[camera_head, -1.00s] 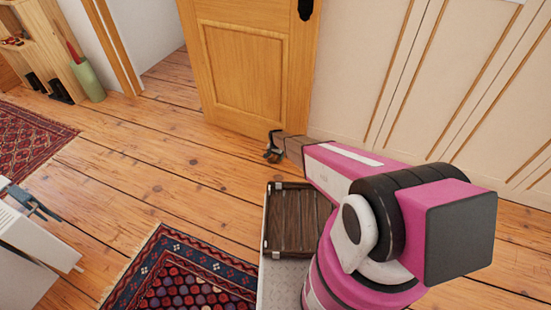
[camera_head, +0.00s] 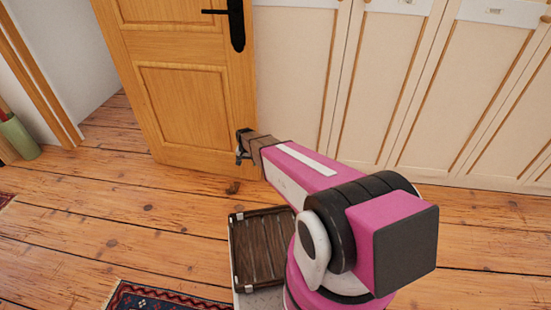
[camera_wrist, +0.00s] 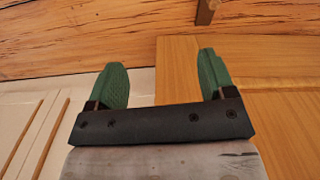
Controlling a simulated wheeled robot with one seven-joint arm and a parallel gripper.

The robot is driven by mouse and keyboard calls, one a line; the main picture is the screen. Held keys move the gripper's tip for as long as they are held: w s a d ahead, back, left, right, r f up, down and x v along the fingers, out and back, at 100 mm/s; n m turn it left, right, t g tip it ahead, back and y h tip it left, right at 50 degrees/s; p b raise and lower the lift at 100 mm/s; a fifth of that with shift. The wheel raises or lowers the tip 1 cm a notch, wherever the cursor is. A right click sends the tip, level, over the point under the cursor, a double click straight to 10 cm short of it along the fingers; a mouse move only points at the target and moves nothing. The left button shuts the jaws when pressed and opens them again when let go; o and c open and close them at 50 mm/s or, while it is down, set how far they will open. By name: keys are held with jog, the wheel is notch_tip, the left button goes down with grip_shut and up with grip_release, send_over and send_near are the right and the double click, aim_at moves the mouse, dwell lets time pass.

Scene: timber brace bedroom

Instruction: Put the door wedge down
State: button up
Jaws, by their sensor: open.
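My gripper (camera_head: 242,150) is in front of the lower free edge of the wooden door (camera_head: 195,105). In the wrist view its two green fingers (camera_wrist: 160,70) stand wide apart with nothing between them. A small brown wooden piece, which looks like the door wedge (camera_wrist: 205,10), lies on the floor at the top edge of the wrist view, beyond the fingertips and partly cut off. In the head view a small dark brown spot (camera_head: 232,187) on the floor below my gripper seems to be the same piece. I cannot tell whether it touches the door.
The door stands beside a cream panelled wall (camera_head: 290,70), with a doorway at left. A green vase-like container (camera_head: 18,138) stands at the far left. A patterned rug (camera_head: 150,297) lies at the bottom. Bare plank floor (camera_head: 110,220) is clear between them.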

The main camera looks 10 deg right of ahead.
jog(key=s+d+r+n, duration=0.1)
jog(key=s+d+r, duration=0.5)
jog(key=s+r, duration=0.6)
jog(key=s+d+r+n, duration=0.2)
jog(key=s+d+r, duration=0.5)
jog(key=s+r, duration=0.5)
jog(key=shift+s+d+r, duration=0.2)
jog(key=shift+s+r, duration=0.15)
jog(key=shift+s, duration=0.1)
